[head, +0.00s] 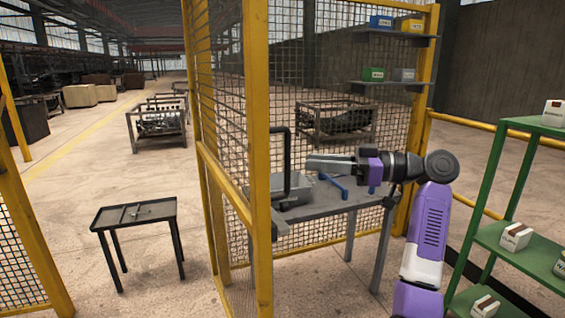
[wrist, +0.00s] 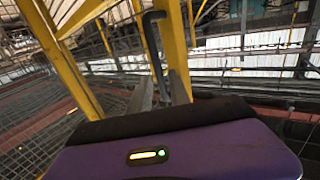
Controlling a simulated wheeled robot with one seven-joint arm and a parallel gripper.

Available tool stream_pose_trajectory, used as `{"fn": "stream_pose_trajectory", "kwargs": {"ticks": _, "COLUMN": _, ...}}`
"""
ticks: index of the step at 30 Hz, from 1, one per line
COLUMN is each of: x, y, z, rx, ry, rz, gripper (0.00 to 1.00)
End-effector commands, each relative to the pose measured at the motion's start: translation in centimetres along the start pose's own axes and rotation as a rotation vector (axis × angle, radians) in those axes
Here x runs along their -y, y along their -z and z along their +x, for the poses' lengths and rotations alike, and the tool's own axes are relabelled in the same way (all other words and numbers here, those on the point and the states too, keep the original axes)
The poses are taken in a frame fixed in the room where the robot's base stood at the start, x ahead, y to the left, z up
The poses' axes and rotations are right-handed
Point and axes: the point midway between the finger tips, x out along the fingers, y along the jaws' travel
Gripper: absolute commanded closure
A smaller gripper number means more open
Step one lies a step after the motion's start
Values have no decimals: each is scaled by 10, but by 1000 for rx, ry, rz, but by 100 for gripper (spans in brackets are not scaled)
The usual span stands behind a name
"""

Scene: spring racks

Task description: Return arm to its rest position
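My gripper (head: 310,162) is at the end of my purple and black arm. It points left above the grey workbench (head: 330,205), level with the upper part of a black bent bar (head: 287,150). In the wrist view its two grey fingers (wrist: 162,82) stand apart with nothing seen held between them. The black bar (wrist: 153,45) shows beyond the fingertips, apart from them as far as I can tell.
A grey bin (head: 266,187) and a blue item (head: 333,186) are on the bench. Yellow-framed mesh fencing (head: 258,120) stands at the left. Wall shelves (head: 388,84) hold small boxes. A green rack (head: 490,180) stands close on the right. A small dark table (head: 135,212) is outside the fence.

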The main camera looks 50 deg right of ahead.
Motion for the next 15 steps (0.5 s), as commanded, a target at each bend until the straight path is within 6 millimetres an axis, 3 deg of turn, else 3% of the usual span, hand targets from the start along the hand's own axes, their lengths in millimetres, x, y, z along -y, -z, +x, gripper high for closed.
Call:
{"fn": "stream_pose_trajectory", "kwargs": {"ticks": 10, "x": -3, "y": 4, "z": 0, "rx": -18, "ry": -14, "rz": 23, "gripper": 77}}
{"fn": "stream_pose_trajectory", "kwargs": {"ticks": 15, "x": -37, "y": 27, "z": -4, "rx": -101, "ry": -165, "rz": 82, "gripper": 77}}
